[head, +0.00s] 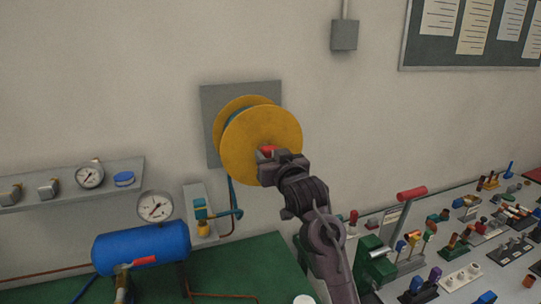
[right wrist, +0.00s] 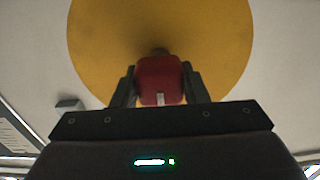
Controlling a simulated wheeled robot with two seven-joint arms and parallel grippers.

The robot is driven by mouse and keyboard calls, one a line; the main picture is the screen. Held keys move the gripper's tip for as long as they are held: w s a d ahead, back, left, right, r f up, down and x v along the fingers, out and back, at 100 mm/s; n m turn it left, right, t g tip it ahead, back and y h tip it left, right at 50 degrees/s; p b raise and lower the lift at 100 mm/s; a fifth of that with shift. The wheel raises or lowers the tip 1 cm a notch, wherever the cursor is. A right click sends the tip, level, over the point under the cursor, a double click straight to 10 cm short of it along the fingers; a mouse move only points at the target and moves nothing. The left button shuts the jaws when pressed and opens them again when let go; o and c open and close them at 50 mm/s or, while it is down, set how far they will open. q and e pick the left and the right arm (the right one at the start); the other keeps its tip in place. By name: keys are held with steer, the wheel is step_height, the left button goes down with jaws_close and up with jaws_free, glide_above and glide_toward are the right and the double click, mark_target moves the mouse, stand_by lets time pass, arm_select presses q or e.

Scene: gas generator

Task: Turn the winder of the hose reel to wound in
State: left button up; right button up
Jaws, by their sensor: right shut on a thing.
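The hose reel (head: 268,138) has yellow round discs and is mounted on a grey plate (head: 213,120) on the wall. A blue hose (head: 231,192) hangs down from it. Its red winder handle (head: 267,150) sits on the front disc, partly hidden by my right gripper (head: 271,157) in the head view. In the right wrist view, the red winder (right wrist: 159,80) is between both fingers, and my right gripper (right wrist: 160,88) is shut on it, with the yellow disc (right wrist: 100,45) behind. My left gripper is not in view.
A blue tank (head: 140,247) with a gauge (head: 155,207) stands at lower left on the green bench (head: 245,260). A wall shelf (head: 70,186) holds a gauge and fittings. A panel (head: 500,235) crowded with levers and knobs lies at right. The wall around the reel is clear.

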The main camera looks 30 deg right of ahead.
steer(key=shift+f, duration=0.35)
steer(key=o, duration=0.7)
steer(key=shift+o, duration=1.4)
steer(key=shift+r, duration=0.25)
steer(key=shift+s+a+b, duration=0.15)
steer(key=shift+s+b, duration=0.25)
steer(key=shift+s, duration=0.15)
steer(key=b+v, duration=0.2)
steer(key=v, duration=0.4)
steer(key=shift+s, duration=0.4)
